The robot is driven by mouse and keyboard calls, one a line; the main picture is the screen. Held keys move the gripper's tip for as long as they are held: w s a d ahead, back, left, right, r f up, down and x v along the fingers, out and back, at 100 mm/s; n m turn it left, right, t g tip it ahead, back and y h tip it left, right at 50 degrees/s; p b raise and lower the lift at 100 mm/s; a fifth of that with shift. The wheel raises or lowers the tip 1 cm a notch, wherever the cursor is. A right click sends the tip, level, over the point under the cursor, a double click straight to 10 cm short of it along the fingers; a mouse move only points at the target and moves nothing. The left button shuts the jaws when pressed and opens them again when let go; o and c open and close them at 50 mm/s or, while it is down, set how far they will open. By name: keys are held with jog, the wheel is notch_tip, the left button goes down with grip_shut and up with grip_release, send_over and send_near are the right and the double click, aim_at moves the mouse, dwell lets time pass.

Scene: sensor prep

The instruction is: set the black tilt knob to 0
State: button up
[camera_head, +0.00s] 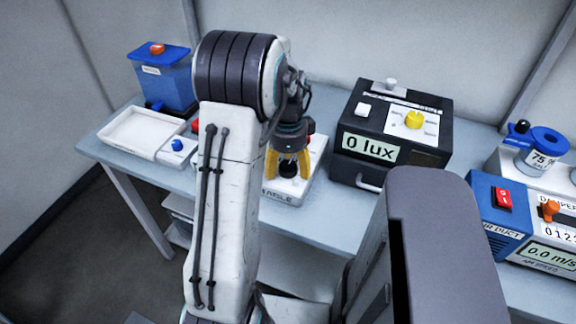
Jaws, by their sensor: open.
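The black knob (289,169) sits on a white device (317,158) with a partly hidden label that ends in "ABLE". My gripper (287,175) points down over this device, with its yellow fingers open on either side of the black knob. I cannot tell whether the fingers touch the knob. The knob's pointer and any scale marks around it are hidden or too small to read. My arm covers the left part of the device.
A black box (345,174) with a yellow knob and a "0 lux" display stands just right of the device. To the left are a white tray (118,138), a blue-knobbed unit (172,158) and a blue container (168,82). A blue duct unit (490,222) stands at right.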

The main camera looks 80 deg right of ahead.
jog(key=shift+c, duration=0.2)
jog(key=c, duration=1.2)
